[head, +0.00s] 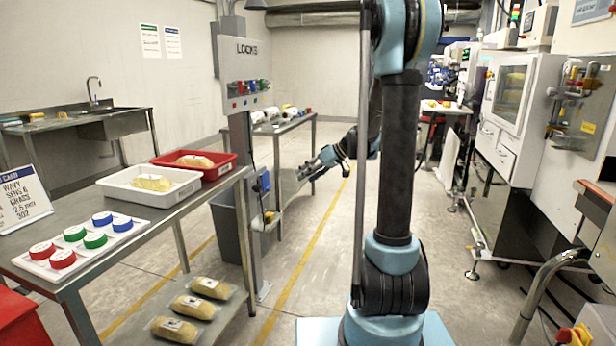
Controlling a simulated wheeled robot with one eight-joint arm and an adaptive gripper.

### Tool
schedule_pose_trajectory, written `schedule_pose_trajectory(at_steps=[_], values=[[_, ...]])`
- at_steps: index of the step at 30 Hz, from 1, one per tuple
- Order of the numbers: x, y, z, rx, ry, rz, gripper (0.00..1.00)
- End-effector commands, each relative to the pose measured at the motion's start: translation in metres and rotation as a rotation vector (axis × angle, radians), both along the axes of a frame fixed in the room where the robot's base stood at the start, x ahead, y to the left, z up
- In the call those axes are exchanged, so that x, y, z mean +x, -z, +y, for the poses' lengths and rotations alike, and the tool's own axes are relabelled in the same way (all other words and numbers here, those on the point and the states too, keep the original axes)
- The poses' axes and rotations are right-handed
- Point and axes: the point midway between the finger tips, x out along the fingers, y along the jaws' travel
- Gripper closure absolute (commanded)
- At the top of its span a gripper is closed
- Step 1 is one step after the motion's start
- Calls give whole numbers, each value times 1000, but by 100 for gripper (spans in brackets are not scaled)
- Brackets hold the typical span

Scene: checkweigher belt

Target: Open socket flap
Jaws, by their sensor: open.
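A blue socket box (262,184) is fixed to the grey post, below the LOCKS board. It is small in the head view, and I cannot tell how its flap sits. My gripper (309,169) is open, to the right of the socket box, with its fingers pointing left toward the post. A gap shows between the fingers and the box in the picture. Nothing shows between the fingers. My arm's upright part covers the middle of the view.
The LOCKS board (244,75) is higher on the post. A steel table (150,221) at left holds a white tray (118,193), a red tray (229,160) and coloured pucks. Packs (194,306) lie on a low shelf. Floor with a yellow line (308,245) is clear right of the post.

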Motion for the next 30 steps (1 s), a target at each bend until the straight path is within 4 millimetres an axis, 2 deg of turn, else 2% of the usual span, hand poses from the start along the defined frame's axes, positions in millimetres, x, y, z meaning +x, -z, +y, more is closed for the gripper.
schedule_pose_trajectory(at_steps=[10, 14, 20, 30], values=[[-1, 0, 0, -2, 1, 2, 47], [6, 2, 1, 7, -5, -8, 47], [43, 12, 6, 65, -42, -71, 47], [116, 47, 13, 190, -112, -230, 47]])
